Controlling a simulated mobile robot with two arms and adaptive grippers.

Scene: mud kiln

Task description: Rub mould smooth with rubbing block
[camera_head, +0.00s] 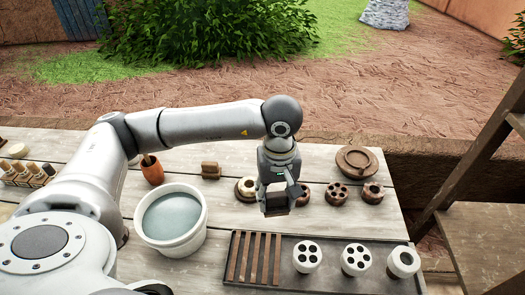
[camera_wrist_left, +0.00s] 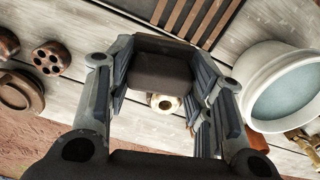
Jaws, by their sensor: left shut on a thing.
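My left gripper (camera_head: 279,195) is over the middle of the table, pointing down, shut on a dark brown block, the rubbing block (camera_head: 277,209). In the left wrist view the block (camera_wrist_left: 160,72) sits between the two fingers (camera_wrist_left: 162,95). Just beside the gripper on the table is a round cream-and-brown piece with a centre hole (camera_head: 246,189), partly hidden by the gripper. To the right stand a brown piece with several holes (camera_head: 337,193) and a brown ring-like piece (camera_head: 373,192). I cannot tell which piece is the mould, nor whether the block touches anything.
A white bucket of bluish water (camera_head: 172,217) stands left of the gripper. A dark tray (camera_head: 330,286) with slats and white holed cylinders (camera_head: 307,257) lies in front. A round brown board (camera_head: 357,161), a small wooden block (camera_head: 211,171) and an orange pot (camera_head: 152,172) stand farther back.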

